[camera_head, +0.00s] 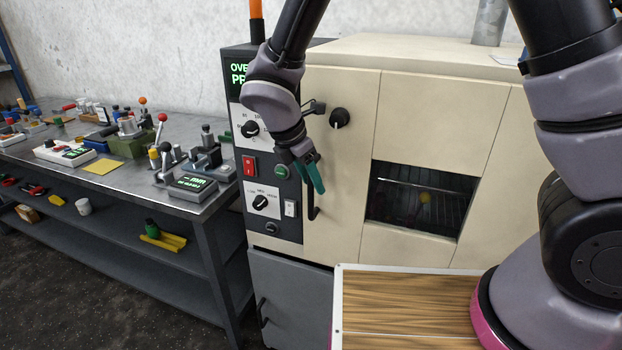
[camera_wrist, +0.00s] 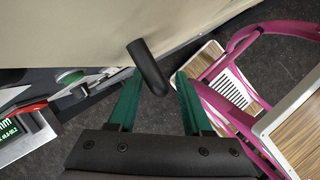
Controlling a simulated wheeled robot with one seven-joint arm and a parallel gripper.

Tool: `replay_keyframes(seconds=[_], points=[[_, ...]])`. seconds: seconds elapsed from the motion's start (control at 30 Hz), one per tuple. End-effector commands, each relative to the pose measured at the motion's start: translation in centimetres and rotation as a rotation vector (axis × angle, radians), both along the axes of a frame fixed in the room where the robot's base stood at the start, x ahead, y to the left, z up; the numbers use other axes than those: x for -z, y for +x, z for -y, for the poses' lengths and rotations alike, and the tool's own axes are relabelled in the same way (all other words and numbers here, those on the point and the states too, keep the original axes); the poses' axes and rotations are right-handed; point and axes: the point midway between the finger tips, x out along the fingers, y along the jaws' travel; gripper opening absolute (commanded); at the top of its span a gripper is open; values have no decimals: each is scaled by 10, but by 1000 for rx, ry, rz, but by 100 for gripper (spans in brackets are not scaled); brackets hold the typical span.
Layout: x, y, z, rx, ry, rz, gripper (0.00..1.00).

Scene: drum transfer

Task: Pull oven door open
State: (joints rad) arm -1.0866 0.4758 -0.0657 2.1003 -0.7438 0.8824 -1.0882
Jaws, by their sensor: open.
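The cream oven door (camera_head: 341,200) is closed, with a dark window (camera_head: 419,199) to the right of its handle. The black upright handle (camera_head: 312,201) is at the door's left side. My gripper (camera_head: 312,176) is at the handle, its green fingers open. In the wrist view the handle (camera_wrist: 148,66) reaches between the two green fingertips of my gripper (camera_wrist: 156,82), nearer the left one. The fingers are not closed on it. In the head view my gripper hides the handle's upper part.
A control panel (camera_head: 262,170) with knobs and buttons is just left of the door. A metal workbench (camera_head: 120,178) with several tools stands at the left. A wood-topped surface (camera_head: 405,305) with a pale rim is in front of the oven.

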Motion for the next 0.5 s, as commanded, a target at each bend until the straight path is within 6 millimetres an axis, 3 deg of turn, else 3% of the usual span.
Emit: replay_keyframes(seconds=[0.17,0.3,0.5], points=[[0,0,0,0,0,0,50],[0,0,0,0,0,0,0],[0,0,0,0,0,0,0]])
